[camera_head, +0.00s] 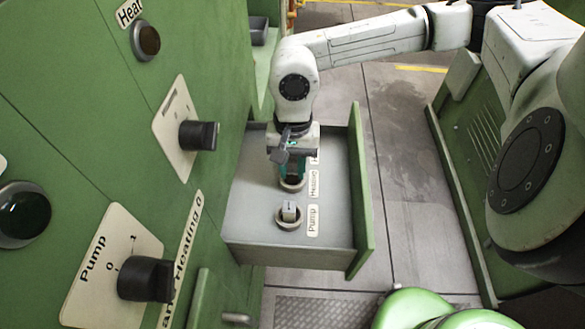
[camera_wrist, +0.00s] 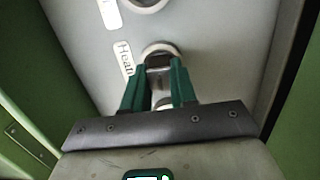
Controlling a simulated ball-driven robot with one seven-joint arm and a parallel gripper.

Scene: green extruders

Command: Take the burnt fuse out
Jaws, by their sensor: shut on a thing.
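An open grey drawer (camera_head: 251,205) with a green front holds round fuse sockets in a row. My gripper (camera_head: 291,174) points down over the socket (camera_head: 291,186) beside the "Heating" label. In the wrist view its green fingers (camera_wrist: 159,75) are closed around a dark fuse (camera_wrist: 158,61) at that socket's pale ring (camera_wrist: 160,47). The fingers hide much of the fuse, and I cannot tell whether it is still seated. A light grey fuse (camera_head: 290,210) stands upright in the socket beside the "Pump" label (camera_head: 313,220).
A green cabinet at left carries a Pump knob (camera_head: 146,279), another black knob (camera_head: 198,135) and a round button (camera_head: 146,40). The drawer's green front panel (camera_head: 360,190) stands right of my gripper. Another socket (camera_wrist: 150,3) shows at the wrist view's top. Floor (camera_head: 405,150) right of the drawer is clear.

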